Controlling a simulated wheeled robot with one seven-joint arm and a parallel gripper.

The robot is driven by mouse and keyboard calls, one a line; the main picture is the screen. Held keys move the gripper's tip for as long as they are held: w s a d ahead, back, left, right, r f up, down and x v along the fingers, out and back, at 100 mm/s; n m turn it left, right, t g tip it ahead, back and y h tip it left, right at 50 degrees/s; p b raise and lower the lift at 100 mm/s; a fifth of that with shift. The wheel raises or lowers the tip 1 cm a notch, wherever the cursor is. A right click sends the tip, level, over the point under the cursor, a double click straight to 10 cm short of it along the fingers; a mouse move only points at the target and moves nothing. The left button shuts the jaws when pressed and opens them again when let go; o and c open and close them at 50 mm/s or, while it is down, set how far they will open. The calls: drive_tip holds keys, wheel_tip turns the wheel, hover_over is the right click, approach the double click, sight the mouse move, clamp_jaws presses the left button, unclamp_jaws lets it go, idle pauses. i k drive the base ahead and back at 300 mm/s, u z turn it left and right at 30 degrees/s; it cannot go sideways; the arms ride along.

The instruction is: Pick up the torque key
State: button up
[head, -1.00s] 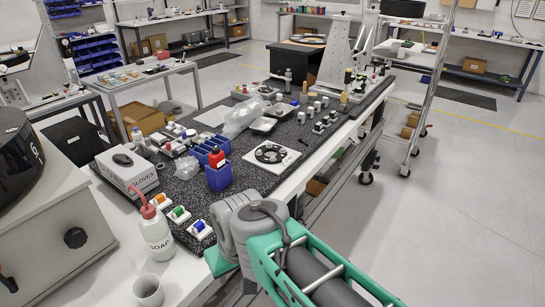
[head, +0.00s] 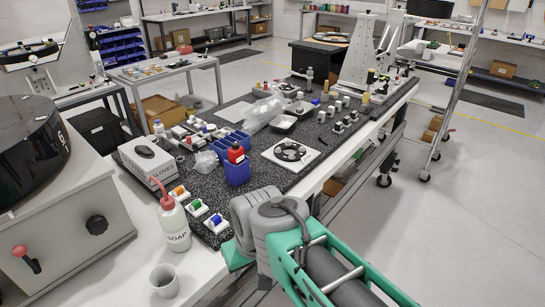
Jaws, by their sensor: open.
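I cannot pick out the torque key with certainty among the small items on the speckled dark bench mat (head: 212,185). Several small white and black-topped pieces stand towards the mat's far right, too small to identify. My arm, grey joints and a green-framed link, reaches in from the bottom right beside the bench's near right edge. My gripper is not visible in this view.
A soap bottle (head: 173,222), white cup (head: 163,281) and gloves box (head: 147,164) stand at the near left. A blue bin with a red bottle (head: 237,170) stands mid-mat. A grey machine (head: 60,215) fills the left. Open floor (head: 460,230) lies to the right.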

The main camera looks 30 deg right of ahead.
sight(235, 156)
drive_tip(key=u, duration=3.95)
drive_tip(key=k, duration=1.7)
drive_tip(key=z, duration=0.9)
